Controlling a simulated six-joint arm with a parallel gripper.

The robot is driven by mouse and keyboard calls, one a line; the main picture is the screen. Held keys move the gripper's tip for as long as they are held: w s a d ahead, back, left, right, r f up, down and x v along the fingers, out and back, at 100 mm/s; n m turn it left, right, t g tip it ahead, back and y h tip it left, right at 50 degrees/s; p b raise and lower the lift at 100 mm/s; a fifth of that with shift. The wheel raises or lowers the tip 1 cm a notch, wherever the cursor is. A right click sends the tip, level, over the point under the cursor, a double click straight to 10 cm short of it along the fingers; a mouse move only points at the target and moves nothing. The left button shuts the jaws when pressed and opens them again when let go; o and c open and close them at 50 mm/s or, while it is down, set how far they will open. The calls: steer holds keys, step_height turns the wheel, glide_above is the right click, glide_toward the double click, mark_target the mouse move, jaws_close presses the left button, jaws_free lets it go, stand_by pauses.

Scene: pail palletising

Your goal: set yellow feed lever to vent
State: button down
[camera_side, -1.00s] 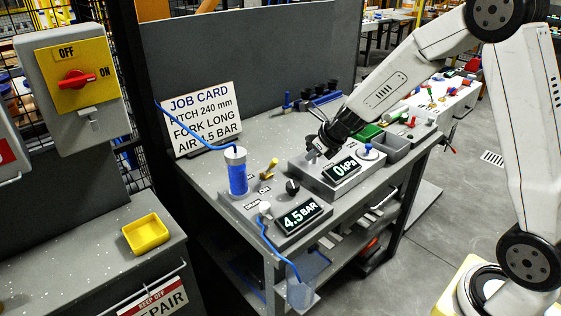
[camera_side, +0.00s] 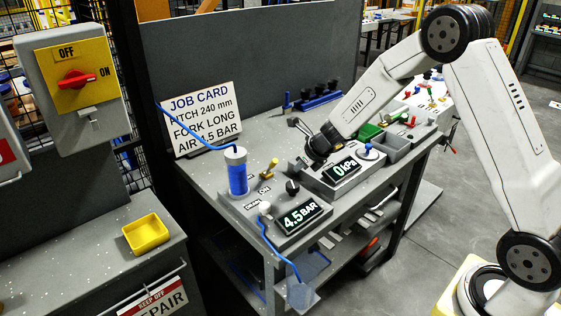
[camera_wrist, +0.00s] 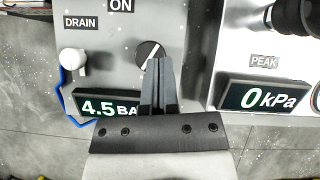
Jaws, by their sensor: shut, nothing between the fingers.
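The yellow feed lever (camera_side: 269,168) stands on the grey panel of the bench, beside a blue cylinder (camera_side: 238,178), in the side view. It tilts toward the upper right. In the wrist view my shut fingers (camera_wrist: 158,62) overlap the lower part of a black knob (camera_wrist: 149,50); contact cannot be told.
A display reads 4.5 BAR (camera_wrist: 104,107), with a white drain knob (camera_wrist: 72,62) and a blue hose beside it. The job card (camera_side: 203,118) stands behind the panel.

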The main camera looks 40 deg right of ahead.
mark_target(294, 181)
steer(key=x, duration=0.3)
steer(key=shift+w+f, duration=0.1)
steer(key=shift+f, duration=0.15)
steer(key=shift+w+r, duration=0.1)
steer(key=shift+r, duration=0.05)
steer(key=shift+w+a+r, duration=0.15)
steer(key=shift+w+r, duration=0.05)
steer(key=shift+w, duration=0.3)
steer(key=shift+w+a+r, duration=0.1)
steer(key=shift+w+r, duration=0.1)
steer(key=shift+w, duration=0.35)
steer(key=shift+w+a+r, duration=0.15)
steer(key=shift+w+r, duration=0.1)
steer(key=shift+w, duration=0.25)
steer(key=shift+w, duration=0.15)
steer(key=shift+w+r, duration=0.5)
steer(key=shift+w, duration=0.05)
steer(key=shift+w+r, duration=0.25)
steer(key=shift+w, duration=0.2)
steer(key=shift+w+r, duration=0.3)
steer(key=shift+w, duration=0.2)
steer(key=w, duration=0.9)
steer(key=shift+w+r, duration=0.1)
steer(key=shift+w, duration=0.05)
